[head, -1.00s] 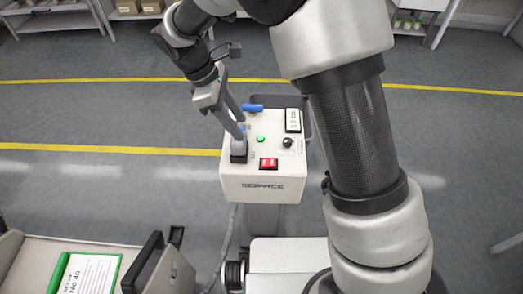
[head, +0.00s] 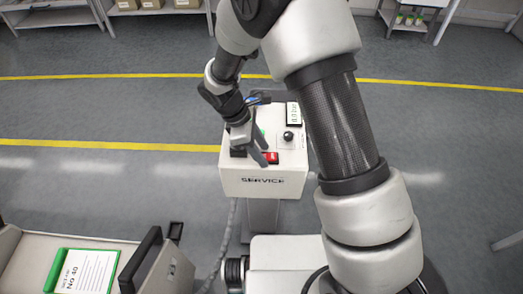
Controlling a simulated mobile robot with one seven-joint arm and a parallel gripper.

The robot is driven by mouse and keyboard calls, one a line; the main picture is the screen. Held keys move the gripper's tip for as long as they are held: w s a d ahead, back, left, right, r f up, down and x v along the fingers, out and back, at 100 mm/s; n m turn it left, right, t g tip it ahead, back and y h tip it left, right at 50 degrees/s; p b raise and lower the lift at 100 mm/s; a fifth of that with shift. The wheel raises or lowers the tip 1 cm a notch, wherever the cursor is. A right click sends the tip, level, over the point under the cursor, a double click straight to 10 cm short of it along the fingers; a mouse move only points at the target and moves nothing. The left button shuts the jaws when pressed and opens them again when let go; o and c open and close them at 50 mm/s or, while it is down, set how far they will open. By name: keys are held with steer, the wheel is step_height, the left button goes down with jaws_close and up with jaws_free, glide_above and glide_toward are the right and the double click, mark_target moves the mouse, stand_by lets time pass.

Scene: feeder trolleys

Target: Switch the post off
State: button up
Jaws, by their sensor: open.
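The post is a white box (head: 264,184) with the label SERVICE on its front. A red rocker switch (head: 272,157) sits near the front edge of its top, partly covered by my fingers. My gripper (head: 265,157) is open, its fingers pointing down over the top beside the red switch; I cannot tell if they touch it. A black knob (head: 289,136) and a small display (head: 294,113) are at the right; the display's reading is too small to make out. A green lamp (head: 262,131) and a black block (head: 237,153) at the front left are partly hidden by my gripper.
A trolley (head: 118,240) with a black handle and a green-edged card (head: 88,271) stands at the lower left. Shelves with boxes (head: 186,3) stand at the back. A cable hangs beside the post. The floor left of the post is clear.

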steer(key=c, duration=1.1)
steer(key=shift+o, duration=0.2)
steer(key=y+p, duration=0.1)
steer(key=d+r+y+p, duration=0.1)
steer(key=shift+y, duration=0.4)
steer(key=shift+d+f+y+p, duration=0.15)
steer(key=shift+d+y+p, duration=0.05)
steer(key=shift+y+p, duration=0.7)
steer(key=o, duration=1.1)
steer(key=shift+c, duration=0.2)
